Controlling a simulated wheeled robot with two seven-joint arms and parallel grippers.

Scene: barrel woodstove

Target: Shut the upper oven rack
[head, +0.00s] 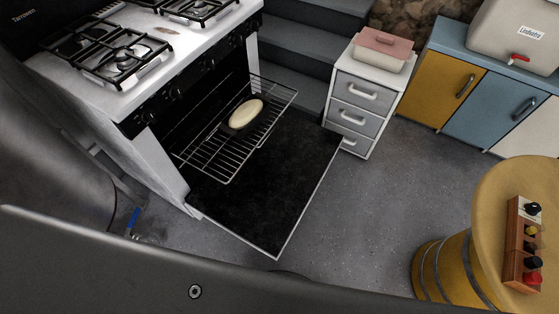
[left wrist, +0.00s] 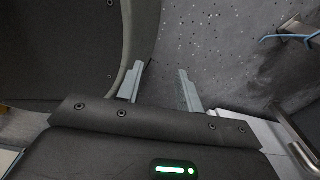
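The oven rack (head: 215,163) is a wire grid that sticks well out of the oven, above the lowered black oven door (head: 280,195). A pale oval loaf (head: 246,113) lies on it, on something dark. Only one rack can be made out; the dark oven inside hides any other. My left gripper (left wrist: 160,73) shows in the left wrist view, with its two fingers apart and grey speckled floor between them. It is empty and touches no rack there. I cannot make out its fingers in the head view. My right gripper is not in view.
The white stove (head: 165,45) has black burner grates on top. A white drawer unit (head: 352,98) stands right of the door, with stairs behind. A round wooden barrel table (head: 490,225) stands at the right. The grey floor (head: 350,215) between is clear.

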